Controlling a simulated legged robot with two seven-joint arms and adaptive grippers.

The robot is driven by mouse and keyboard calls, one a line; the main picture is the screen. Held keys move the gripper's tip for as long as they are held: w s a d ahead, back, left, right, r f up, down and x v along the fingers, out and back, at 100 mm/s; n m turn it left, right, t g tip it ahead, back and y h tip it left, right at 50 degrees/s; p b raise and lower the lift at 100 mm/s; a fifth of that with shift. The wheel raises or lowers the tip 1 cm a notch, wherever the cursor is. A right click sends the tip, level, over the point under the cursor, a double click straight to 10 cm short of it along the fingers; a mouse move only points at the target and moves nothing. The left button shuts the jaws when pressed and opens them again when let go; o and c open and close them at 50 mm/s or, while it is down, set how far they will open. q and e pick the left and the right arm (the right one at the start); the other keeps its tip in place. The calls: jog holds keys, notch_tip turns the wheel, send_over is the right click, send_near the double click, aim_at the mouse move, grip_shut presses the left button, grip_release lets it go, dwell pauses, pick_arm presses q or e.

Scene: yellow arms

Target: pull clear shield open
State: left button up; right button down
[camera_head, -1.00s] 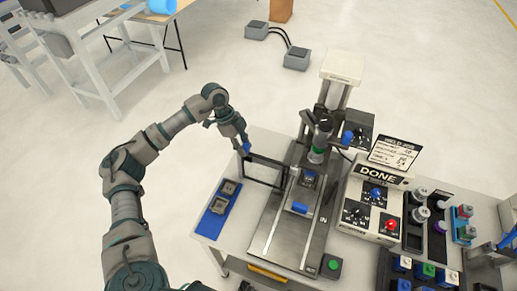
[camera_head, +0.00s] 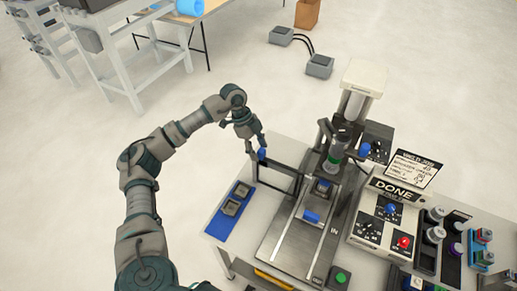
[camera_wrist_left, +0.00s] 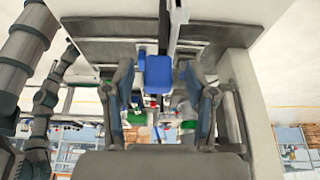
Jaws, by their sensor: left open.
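The clear shield shows as a dark rectangular frame (camera_head: 277,184) at the left side of the machine in the head view. A blue handle (camera_head: 262,154) sits at its upper left end; what looks like the same blue block (camera_wrist_left: 158,72) shows in the left wrist view. My left gripper (camera_head: 258,143) is at the handle, coming from above and left. In the left wrist view its two fingers (camera_wrist_left: 158,110) are spread, with the blue block between them in the picture and gaps at both sides. I cannot tell whether they touch it. My right gripper is not in view.
The machine (camera_head: 357,82) has a grey bed (camera_head: 300,240) with a blue-marked fixture on it. A control box (camera_head: 388,215) reading DONE stands to its right. A blue tray (camera_head: 220,222) with two parts lies at the left. A green button (camera_head: 341,278) is in front.

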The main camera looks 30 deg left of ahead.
pick_arm(q)
jog(key=v, duration=1.1)
jog(key=shift+r, duration=0.25)
jog(key=shift+a, duration=0.1)
